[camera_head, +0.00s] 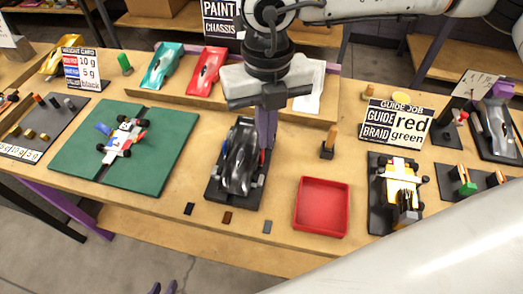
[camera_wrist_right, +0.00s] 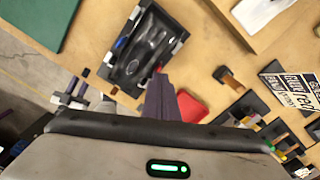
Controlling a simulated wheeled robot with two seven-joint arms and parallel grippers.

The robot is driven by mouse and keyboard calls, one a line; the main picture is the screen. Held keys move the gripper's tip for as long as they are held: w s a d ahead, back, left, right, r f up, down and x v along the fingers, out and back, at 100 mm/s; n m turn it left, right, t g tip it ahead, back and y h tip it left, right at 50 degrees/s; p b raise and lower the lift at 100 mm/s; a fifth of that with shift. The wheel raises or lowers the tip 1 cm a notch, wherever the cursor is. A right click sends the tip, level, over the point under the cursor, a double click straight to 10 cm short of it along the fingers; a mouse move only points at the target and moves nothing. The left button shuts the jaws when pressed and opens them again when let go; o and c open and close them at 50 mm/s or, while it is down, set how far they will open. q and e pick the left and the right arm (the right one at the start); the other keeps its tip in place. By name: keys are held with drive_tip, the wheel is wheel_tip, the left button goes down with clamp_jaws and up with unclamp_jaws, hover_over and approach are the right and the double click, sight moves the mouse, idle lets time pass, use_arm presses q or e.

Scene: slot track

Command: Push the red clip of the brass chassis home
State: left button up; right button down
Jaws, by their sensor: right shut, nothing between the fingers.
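A dark, glossy car body (camera_head: 240,160) sits on a black stand (camera_head: 216,196); it also shows in the right wrist view (camera_wrist_right: 145,42). A small red clip (camera_head: 262,158) is at its right side and a blue one (camera_head: 222,150) at its left. I cannot tell how far in the red clip sits, and no brass surface shows clearly there. My right gripper (camera_head: 265,143) is shut and empty, pointing down beside the car's right side; its purple fingers also show in the right wrist view (camera_wrist_right: 160,88). Contact is unclear.
A red tray (camera_head: 321,207) lies right of the stand. Another car with yellow parts (camera_head: 399,178) stands further right, by a guide card (camera_head: 397,122). A green mat (camera_head: 165,175) with a white car is at left.

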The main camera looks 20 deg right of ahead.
wheel_tip(320, 180, up, 6)
drive_tip(key=p, duration=0.3)
idle(2.2)
